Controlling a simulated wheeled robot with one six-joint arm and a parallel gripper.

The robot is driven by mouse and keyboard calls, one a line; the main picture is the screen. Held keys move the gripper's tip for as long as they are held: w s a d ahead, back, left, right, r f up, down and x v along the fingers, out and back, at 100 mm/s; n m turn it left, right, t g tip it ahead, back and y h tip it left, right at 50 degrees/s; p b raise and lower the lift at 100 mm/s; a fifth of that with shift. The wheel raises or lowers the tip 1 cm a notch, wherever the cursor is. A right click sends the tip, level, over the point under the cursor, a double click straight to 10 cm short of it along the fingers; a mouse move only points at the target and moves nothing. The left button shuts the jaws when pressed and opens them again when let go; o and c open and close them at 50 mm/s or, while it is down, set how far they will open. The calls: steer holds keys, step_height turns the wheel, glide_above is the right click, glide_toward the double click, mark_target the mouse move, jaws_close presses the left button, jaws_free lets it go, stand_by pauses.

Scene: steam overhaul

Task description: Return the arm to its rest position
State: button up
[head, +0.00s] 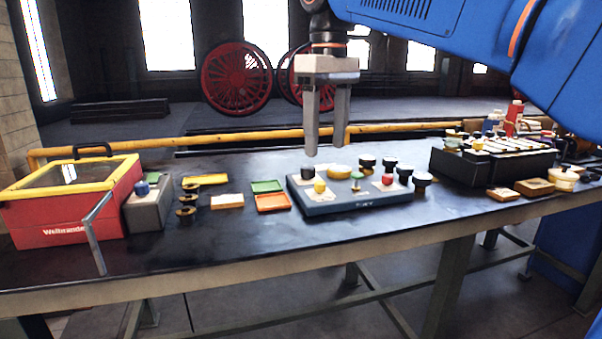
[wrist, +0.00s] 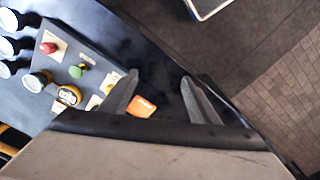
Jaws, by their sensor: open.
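My gripper (head: 326,150) hangs down from my blue arm, above the middle of the workbench. Its two grey fingers are apart and nothing shows between them in the head view. In the wrist view my gripper (wrist: 160,95) also has its fingers spread, with an orange tray (wrist: 140,107) visible below and between them. The fingertips sit above the blue board (head: 350,208) and appear clear of it in the head view.
The workbench (head: 200,258) holds a red box with a yellow-rimmed lid (head: 70,215) at left. Small trays, including an orange one (head: 273,203), lie left of the board. A black rack (head: 500,168) stands at right. A yellow rail (head: 230,143) runs behind.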

steer(key=s+d+f+m+t, duration=0.1)
steer(key=s+d+f+m, duration=0.2)
steer(key=s+d+f, duration=0.3)
steer(key=s+d+f+m+t, duration=0.2)
steer(key=s+d+f, duration=0.5)
steer(key=f, duration=0.9)
steer(key=s+d+f+m+t, duration=0.1)
steer(key=s+d+f+m, duration=0.3)
steer(key=s+d+f, duration=0.3)
steer(key=d+f, duration=0.4)
steer(key=f, duration=0.1)
steer(key=shift+d, duration=0.1)
